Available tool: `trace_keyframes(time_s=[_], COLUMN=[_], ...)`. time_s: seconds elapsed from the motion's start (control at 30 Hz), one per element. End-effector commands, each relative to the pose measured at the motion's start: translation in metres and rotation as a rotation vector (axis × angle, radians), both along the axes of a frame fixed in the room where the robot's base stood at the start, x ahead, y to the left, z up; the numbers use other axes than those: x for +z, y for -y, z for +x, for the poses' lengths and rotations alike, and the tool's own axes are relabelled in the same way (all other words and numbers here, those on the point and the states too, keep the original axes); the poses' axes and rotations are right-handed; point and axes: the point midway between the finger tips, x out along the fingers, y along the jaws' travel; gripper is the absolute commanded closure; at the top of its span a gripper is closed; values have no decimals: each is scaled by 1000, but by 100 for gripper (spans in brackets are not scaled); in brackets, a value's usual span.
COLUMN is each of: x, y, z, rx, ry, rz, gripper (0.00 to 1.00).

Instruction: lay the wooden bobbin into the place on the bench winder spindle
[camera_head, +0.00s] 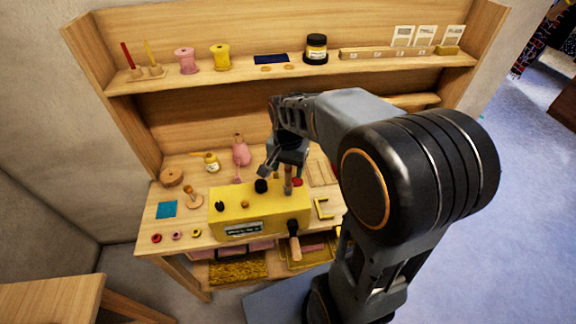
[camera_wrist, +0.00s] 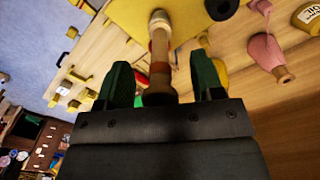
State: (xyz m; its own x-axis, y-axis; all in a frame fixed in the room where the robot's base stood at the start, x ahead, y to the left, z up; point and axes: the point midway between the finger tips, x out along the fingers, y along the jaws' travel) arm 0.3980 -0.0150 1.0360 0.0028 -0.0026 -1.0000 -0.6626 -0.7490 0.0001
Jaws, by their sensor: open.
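The yellow bench winder (camera_head: 262,212) stands on the bench, with a black knob (camera_head: 261,186) on its top and a wooden-handled crank (camera_head: 294,246) at its front. A slim wooden bobbin (camera_head: 288,181) is upright at the right part of the winder's top; how its lower end is seated is hidden. My gripper (camera_head: 284,172) is above the winder's right part. In the wrist view the green fingertips of my gripper (camera_wrist: 163,82) are apart, with the wooden bobbin (camera_wrist: 160,50) between them and gaps on both sides. The winder (camera_wrist: 190,18) and its black knob (camera_wrist: 222,8) are beyond.
A wooden stand (camera_head: 193,198), a blue cloth (camera_head: 166,210) and small coloured rings lie left. The shelf (camera_head: 130,84) holds spools and a jar above the bench.

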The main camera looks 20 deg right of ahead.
Motion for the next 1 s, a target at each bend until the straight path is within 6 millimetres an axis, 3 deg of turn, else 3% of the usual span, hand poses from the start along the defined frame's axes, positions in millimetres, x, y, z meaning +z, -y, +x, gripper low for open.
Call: trace_keyframes(time_s=[0.27, 0.7, 1.0], x=[8, 92, 130], y=[0, 0, 0], z=[0, 0, 0], rx=[0, 0, 0], ry=[1, 5, 1], rz=[0, 0, 0], gripper=[39, 39, 39])
